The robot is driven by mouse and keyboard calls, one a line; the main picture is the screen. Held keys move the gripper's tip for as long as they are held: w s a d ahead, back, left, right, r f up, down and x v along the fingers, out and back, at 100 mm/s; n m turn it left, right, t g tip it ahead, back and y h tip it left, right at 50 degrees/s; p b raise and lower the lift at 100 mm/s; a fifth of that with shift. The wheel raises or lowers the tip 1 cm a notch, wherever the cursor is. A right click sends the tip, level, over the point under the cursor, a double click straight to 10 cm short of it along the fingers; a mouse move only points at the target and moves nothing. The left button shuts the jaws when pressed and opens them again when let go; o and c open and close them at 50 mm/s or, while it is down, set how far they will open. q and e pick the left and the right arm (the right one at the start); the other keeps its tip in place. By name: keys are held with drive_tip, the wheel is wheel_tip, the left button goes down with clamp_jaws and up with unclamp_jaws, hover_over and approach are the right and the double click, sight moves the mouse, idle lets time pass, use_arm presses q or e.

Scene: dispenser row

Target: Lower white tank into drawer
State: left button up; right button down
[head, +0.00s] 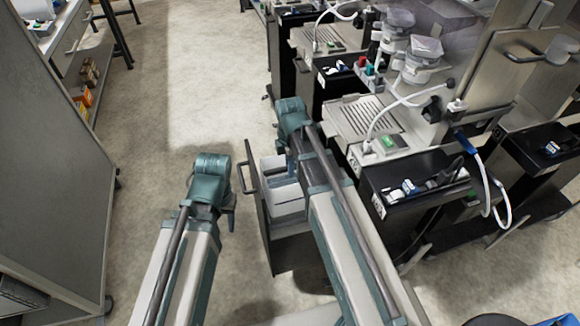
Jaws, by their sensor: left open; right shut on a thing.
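The white tank (287,198) is at the pulled-out drawer (294,250), just left of my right forearm, which hides part of it. Its lower part seems to be within the drawer walls; whether it rests on the drawer floor cannot be seen. My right gripper (283,148) is above the drawer at the far end of the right arm, shut on the tank; its fingertips are mostly hidden by the arm. My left gripper (232,212) is open and empty, left of the drawer's front handle (249,178) and apart from it.
Coffee-style dispensers with a drip tray (364,118) and black bins (415,185) stand in a row right of the drawer. A white hose (490,185) hangs at the right. A grey cabinet (55,150) stands at the left. The floor (200,90) between is clear.

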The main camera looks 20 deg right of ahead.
drive_tip(key=shift+f+b, duration=2.4)
drive_tip(key=c, duration=0.8)
unclamp_jaws()
drive_tip(key=shift+o, duration=0.2)
drive_tip(key=shift+r, duration=0.1)
wheel_tip(320, 180, up, 14)
drive_tip(key=p, duration=1.4)
